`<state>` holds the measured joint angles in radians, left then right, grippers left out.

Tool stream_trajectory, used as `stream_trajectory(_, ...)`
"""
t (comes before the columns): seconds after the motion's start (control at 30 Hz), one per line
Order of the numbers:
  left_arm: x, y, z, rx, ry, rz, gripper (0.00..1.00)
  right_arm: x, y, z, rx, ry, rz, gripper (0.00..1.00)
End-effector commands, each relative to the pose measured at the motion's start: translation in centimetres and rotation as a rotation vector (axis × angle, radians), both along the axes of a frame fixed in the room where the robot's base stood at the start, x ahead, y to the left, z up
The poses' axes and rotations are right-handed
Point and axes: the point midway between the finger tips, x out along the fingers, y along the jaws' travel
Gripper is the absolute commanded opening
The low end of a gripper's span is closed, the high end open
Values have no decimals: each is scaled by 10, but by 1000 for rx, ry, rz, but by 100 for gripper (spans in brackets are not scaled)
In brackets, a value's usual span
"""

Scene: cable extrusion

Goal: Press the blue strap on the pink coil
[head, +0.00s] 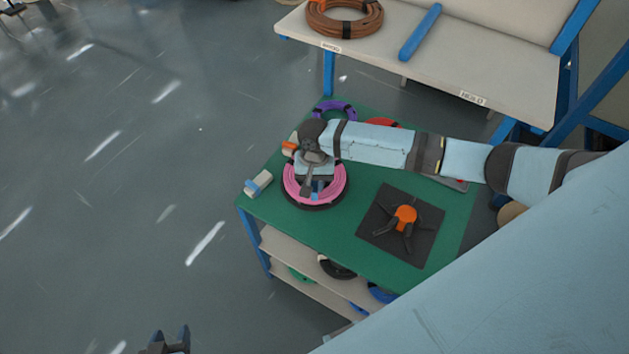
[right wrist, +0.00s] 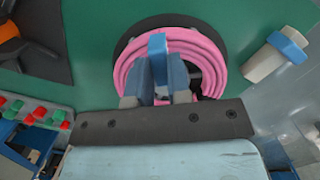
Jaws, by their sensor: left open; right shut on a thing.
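The pink coil (head: 335,190) lies on the green table top, on a dark round base, near the table's left end. It also shows in the right wrist view (right wrist: 205,48). My left gripper (head: 168,343) is open and empty, low at the left, away from the table.
A black square mat with an orange-hubbed tool (head: 405,215) lies right of the coil. A beige block with a blue band (head: 258,184) lies left. A purple coil (head: 333,107) sits behind. The shelf below holds more coils. A back bench (head: 440,70) carries a brown coil (head: 345,18).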

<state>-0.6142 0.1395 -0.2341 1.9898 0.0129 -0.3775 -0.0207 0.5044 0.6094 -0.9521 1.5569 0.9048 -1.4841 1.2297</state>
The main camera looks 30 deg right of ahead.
Motion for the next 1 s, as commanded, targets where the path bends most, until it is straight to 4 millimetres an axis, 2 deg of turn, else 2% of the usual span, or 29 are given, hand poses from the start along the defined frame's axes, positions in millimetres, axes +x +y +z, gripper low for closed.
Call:
stream_trajectory(0.53, 1, -1, -4, -1, -5, 0, 48, 0, 0, -23, 0, 0, 0, 4)
stream_trajectory(1.0, 1, -1, -2, -2, -5, -1, 48, 0, 0, -23, 0, 0, 0, 4)
